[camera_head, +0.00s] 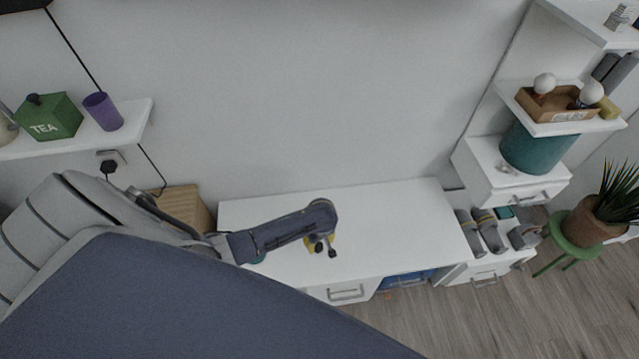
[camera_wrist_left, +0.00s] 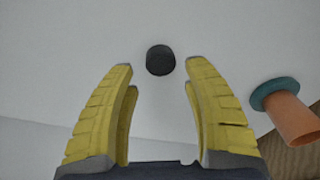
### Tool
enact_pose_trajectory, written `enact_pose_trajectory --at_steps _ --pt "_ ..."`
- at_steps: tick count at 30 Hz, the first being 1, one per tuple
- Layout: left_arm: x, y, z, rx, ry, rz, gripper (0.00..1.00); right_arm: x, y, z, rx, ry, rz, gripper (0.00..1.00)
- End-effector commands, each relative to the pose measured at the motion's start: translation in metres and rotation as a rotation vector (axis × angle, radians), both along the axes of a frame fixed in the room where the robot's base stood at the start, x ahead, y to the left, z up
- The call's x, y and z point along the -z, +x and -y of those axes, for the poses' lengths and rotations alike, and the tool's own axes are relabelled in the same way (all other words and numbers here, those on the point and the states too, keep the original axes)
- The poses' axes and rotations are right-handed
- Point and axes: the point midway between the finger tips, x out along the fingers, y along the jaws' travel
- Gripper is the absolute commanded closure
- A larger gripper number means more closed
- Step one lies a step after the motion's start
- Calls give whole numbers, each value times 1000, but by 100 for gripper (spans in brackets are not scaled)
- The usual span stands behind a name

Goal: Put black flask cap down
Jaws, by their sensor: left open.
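The black flask cap (camera_wrist_left: 160,60) shows in the left wrist view as a small dark round piece on the white desk surface. It lies centred between the yellow fingertips of my left gripper (camera_wrist_left: 159,66), with clear gaps on both sides. That gripper is open and holds nothing. In the head view my left gripper (camera_head: 321,245) is over the white desk (camera_head: 400,225), and I cannot clearly tell the cap from the dark finger parts there. My right gripper is not in view.
An orange-brown cylinder with a teal end (camera_wrist_left: 290,110) is at the right in the wrist view. A wooden box (camera_head: 185,206) stands left of the desk. Shelves with a green tea box (camera_head: 50,118) and a purple cup (camera_head: 103,111) are at left. The desk's right part is clear.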

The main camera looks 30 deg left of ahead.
Motion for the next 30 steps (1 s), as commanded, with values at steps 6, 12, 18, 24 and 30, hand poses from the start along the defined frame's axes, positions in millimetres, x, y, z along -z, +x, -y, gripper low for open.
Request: enact_pose_trajectory --at_steps 6,12,18,24,30 --pt "-34 -1 3 0 -2 2 50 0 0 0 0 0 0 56" --pt "-59 -2 5 0 -1 2 50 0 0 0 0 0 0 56" --pt "-72 -2 5 0 0 0 50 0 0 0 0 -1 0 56" --pt "-76 -3 6 0 0 0 50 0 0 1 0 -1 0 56" --pt "-76 -2 6 0 0 0 50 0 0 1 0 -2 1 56"
